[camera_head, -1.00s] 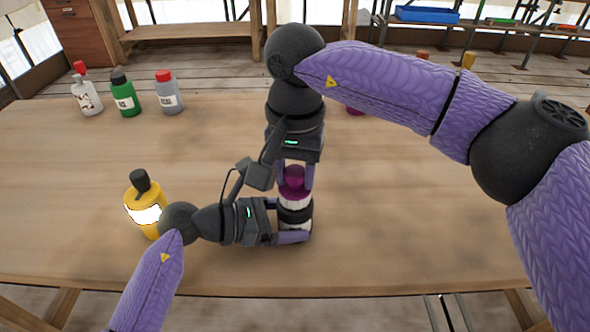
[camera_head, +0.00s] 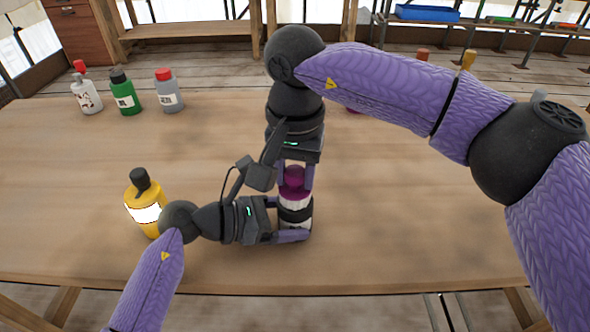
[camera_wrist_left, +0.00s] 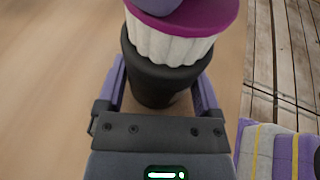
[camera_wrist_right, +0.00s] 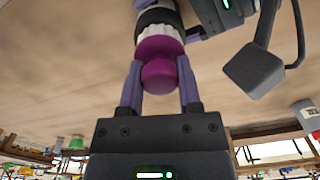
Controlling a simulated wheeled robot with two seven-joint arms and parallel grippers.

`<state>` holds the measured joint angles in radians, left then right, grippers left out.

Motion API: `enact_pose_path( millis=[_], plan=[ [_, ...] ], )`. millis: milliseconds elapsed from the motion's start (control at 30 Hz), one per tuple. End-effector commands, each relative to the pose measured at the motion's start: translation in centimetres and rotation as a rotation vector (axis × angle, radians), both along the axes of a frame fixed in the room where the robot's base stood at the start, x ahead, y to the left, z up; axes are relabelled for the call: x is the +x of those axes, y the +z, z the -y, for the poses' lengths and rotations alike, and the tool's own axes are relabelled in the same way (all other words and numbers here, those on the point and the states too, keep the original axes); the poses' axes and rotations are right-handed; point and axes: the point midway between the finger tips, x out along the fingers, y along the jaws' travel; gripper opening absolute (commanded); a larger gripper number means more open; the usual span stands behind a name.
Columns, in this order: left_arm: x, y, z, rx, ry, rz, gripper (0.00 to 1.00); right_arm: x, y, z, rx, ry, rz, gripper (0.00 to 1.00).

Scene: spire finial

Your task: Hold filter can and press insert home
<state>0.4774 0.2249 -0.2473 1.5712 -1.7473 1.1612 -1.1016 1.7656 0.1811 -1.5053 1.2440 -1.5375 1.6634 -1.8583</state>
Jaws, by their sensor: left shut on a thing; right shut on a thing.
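The filter can (camera_wrist_left: 155,82) is black in the left wrist view and stands upright on the table. The insert has a white ribbed body (camera_wrist_left: 165,45) and a purple flange and knob (camera_head: 293,181); it sits in line on top of the can. White ribs show above the black rim. How deep the insert sits inside is hidden. My left gripper (camera_head: 296,219) is shut around the can from the left side. My right gripper (camera_wrist_right: 160,70) points down and is shut on the purple knob from above.
A yellow bottle (camera_head: 145,207) stands close beside my left wrist. White (camera_head: 87,95), green (camera_head: 125,93) and grey (camera_head: 169,92) bottles stand at the back left. A purple thing is mostly hidden behind my right arm. The wooden table (camera_head: 420,230) is clear on the right.

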Motion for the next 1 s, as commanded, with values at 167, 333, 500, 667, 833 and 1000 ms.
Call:
enact_pose_path(
  millis=[167,333,500,667,833,1000],
  plan=[
    [0.0,0.0,0.0,0.001,0.0,0.0,0.51,0.0,0.0,0.0,0.0,0.0,0.0,0.0],
    [0.0,0.0,0.0,0.001,0.0,0.0,0.51,0.0,0.0,0.0,0.0,0.0,0.0,0.8],
    [0.0,0.0,0.0,0.001,0.0,0.0,0.51,0.0,0.0,0.0,0.0,0.0,0.0,0.85],
    [0.0,0.0,0.0,0.001,0.0,0.0,0.51,0.0,0.0,0.0,0.0,0.0,0.0,1.0],
    [0.0,0.0,0.0,0.001,0.0,0.0,0.51,0.0,0.1,0.0,0.0,0.0,0.0,1.0],
    [0.0,0.0,0.0,0.001,0.0,0.0,0.51,0.0,1.3,0.0,0.001,0.0,0.0,1.0]
  ],
)
